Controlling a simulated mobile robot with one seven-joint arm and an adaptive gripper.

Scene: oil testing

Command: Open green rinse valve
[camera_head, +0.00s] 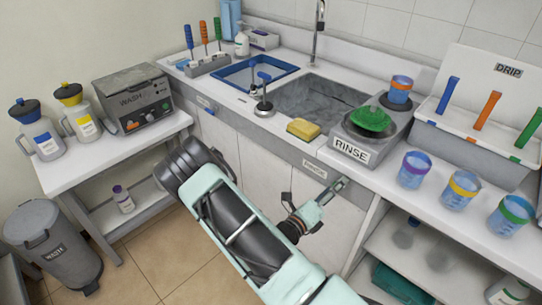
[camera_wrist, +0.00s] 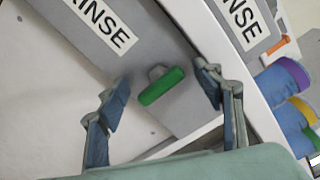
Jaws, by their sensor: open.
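The green rinse valve (camera_wrist: 161,87) is a short green bar handle on a grey stub. It stands out from the grey front panel (camera_wrist: 172,55) in the wrist view. My gripper (camera_wrist: 164,82) is open, with one finger to the left of the handle and one to the right. Clear gaps show on both sides, so neither finger appears to touch it. In the head view my gripper (camera_head: 336,188) is at the counter front, below the RINSE unit (camera_head: 352,151). I cannot make out the valve handle there; my gripper seems to cover it.
Blue cups (camera_head: 414,170) with coloured bands stand on the counter to the right. The sink (camera_head: 312,98) and a yellow sponge (camera_head: 303,129) are to the left. Open shelves (camera_head: 415,262) lie below the counter.

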